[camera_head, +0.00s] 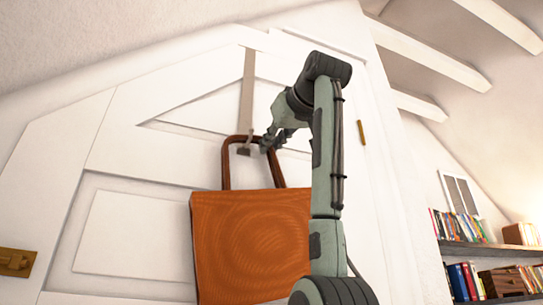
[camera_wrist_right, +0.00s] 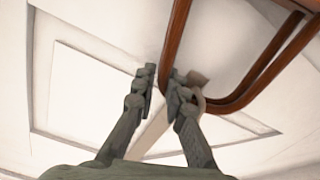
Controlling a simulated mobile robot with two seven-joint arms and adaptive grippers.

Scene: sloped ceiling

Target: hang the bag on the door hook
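An orange bag (camera_head: 250,245) with brown handles (camera_head: 227,165) hangs upright in front of the white door. A grey metal strap (camera_head: 247,95) runs down the door and ends in the hook (camera_head: 244,151), which shows inside the handle loop near its top. My right gripper (camera_head: 268,142) is at the top right corner of the handles, just right of the hook. In the right wrist view, its fingers (camera_wrist_right: 160,92) are apart, with a handle (camera_wrist_right: 176,40) at the gap and visible space beside the left finger. The right finger partly hides the hook (camera_wrist_right: 198,78). My left gripper is out of view.
The white panelled door (camera_head: 140,235) stands behind the bag, with a brass latch (camera_head: 15,262) at lower left and a brass hinge (camera_head: 361,132) at right. A bookshelf (camera_head: 490,250) stands at the far right under the sloped ceiling beams.

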